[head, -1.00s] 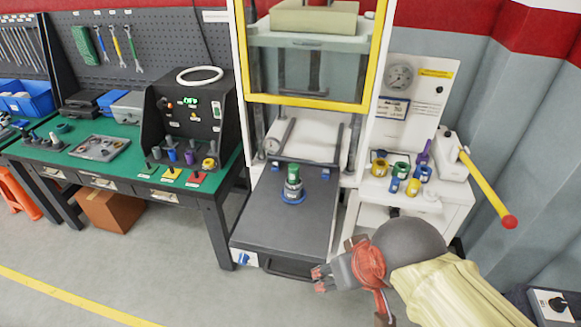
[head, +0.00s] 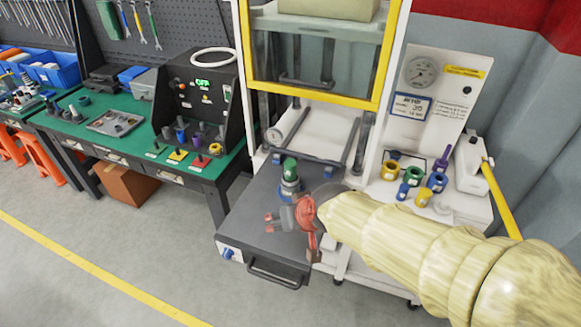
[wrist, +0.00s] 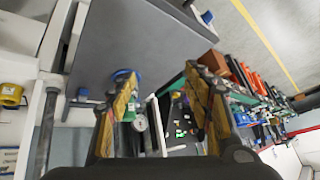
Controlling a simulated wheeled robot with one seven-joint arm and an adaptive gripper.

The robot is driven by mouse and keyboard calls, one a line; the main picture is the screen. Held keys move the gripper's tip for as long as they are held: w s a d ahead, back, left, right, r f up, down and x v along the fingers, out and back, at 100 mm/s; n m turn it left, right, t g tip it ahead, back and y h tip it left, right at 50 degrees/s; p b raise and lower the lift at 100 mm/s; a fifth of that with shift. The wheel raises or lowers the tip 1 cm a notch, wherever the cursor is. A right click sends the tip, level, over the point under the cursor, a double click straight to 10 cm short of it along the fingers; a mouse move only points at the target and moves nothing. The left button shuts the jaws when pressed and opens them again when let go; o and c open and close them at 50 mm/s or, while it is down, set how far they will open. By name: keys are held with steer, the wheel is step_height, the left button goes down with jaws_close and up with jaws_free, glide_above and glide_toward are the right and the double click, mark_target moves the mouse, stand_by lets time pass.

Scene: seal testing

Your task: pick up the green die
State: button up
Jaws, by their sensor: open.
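A green piece (head: 290,168) stands upright on top of a grey metal cylinder with a blue base ring, on the dark sliding plate (head: 258,228) of the press. A green ring-shaped piece (head: 413,175) also sits on the white side table, so I cannot tell for sure which is the green die. The left finger partly covers the blue ring (wrist: 121,74) and a green part (wrist: 128,115).
The press frame (head: 310,102) with a yellow-edged guard rises behind the plate. The white side table (head: 385,189) holds several coloured rings and a yellow lever (head: 500,200). A green workbench (head: 75,130) with a black control box (head: 198,98) stands at left. Floor at front left is clear.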

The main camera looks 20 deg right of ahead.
mark_target(291, 168)
steer(key=w+f+m+t+h, duration=0.1)
steer(key=w+f+t, duration=0.3)
steer(key=w, duration=0.7)
steer(key=w+d+t+h, duration=0.1)
steer(key=w+d, duration=0.1)
steer(key=w+d+m+h, duration=0.1)
steer(key=w+d, duration=0.1)
steer(key=w+d+t+h, duration=0.1)
steer(key=w+d+h, duration=0.1)
steer(key=shift+w+d+r+m+t+b, duration=0.1)
steer(key=shift+w+r+m+t+b, duration=0.2)
steer(key=shift+r+m, duration=0.1)
steer(key=b+x, duration=0.2)
steer(key=x, duration=0.5)
steer(key=shift+w, duration=0.2)
steer(key=shift+c, duration=1.2)
jaws_close()
steer(key=shift+r, duration=0.15)
